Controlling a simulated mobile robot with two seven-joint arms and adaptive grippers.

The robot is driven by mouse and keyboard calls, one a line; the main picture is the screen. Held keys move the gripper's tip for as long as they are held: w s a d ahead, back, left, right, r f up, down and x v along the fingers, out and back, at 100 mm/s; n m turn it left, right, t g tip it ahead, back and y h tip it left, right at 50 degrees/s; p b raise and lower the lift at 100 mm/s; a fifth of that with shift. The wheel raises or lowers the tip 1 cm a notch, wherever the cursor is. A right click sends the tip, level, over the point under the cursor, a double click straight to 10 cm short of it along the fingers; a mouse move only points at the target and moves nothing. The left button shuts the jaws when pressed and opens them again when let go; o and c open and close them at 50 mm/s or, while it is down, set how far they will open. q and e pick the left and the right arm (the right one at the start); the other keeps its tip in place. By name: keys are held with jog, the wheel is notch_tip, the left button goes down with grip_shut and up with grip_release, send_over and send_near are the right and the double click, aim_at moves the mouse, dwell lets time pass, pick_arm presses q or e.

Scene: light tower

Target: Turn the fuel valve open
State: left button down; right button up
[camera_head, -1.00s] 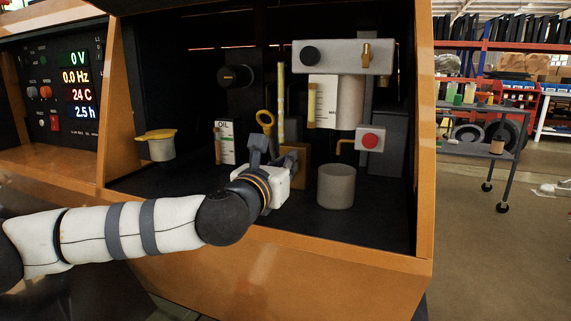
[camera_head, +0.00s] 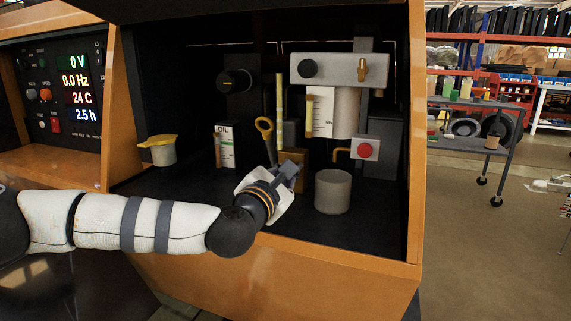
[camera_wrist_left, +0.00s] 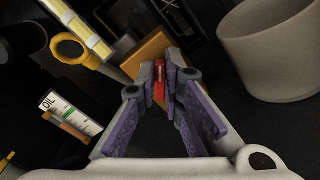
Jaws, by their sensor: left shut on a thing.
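The fuel valve seems to be a small red lever (camera_wrist_left: 158,84) in front of a brass-coloured block (camera_wrist_left: 146,54) in the left wrist view. My left gripper (camera_wrist_left: 167,78) is shut on this red lever, with its purple-padded fingers converging at it. In the head view the block (camera_head: 297,158) stands on the dark floor of the orange cabinet. My left gripper (camera_head: 288,171) is at the block's front there, and its fingers hide the lever. How far the lever is turned cannot be told. My right gripper is not in view.
A grey cup (camera_head: 333,192) stands just right of the block. A yellow ring-topped dipstick (camera_head: 264,126) and an oil gauge (camera_head: 225,146) are to the left. A box with a red button (camera_head: 365,149) sits behind the cup. The cabinet's front edge (camera_head: 330,253) lies below my arm.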

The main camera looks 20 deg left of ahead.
pick_arm(q)
jog(key=m+p, duration=0.3)
jog(key=m, duration=0.3)
jog(key=shift+d, duration=0.15)
jog(key=shift+f+m+p, duration=0.15)
jog(key=shift+m+p, duration=0.4)
jog(key=shift+m, duration=0.5)
jog(key=shift+f+m+p, duration=0.15)
jog(key=shift+m+p, duration=0.35)
jog(key=shift+m, duration=0.55)
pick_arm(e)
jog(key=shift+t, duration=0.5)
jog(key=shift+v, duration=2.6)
pick_arm(q)
jog(key=shift+f, duration=0.1)
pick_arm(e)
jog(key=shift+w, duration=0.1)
pick_arm(q)
jog(key=c, duration=1.7)
grip_release()
jog(key=s, duration=1.2)
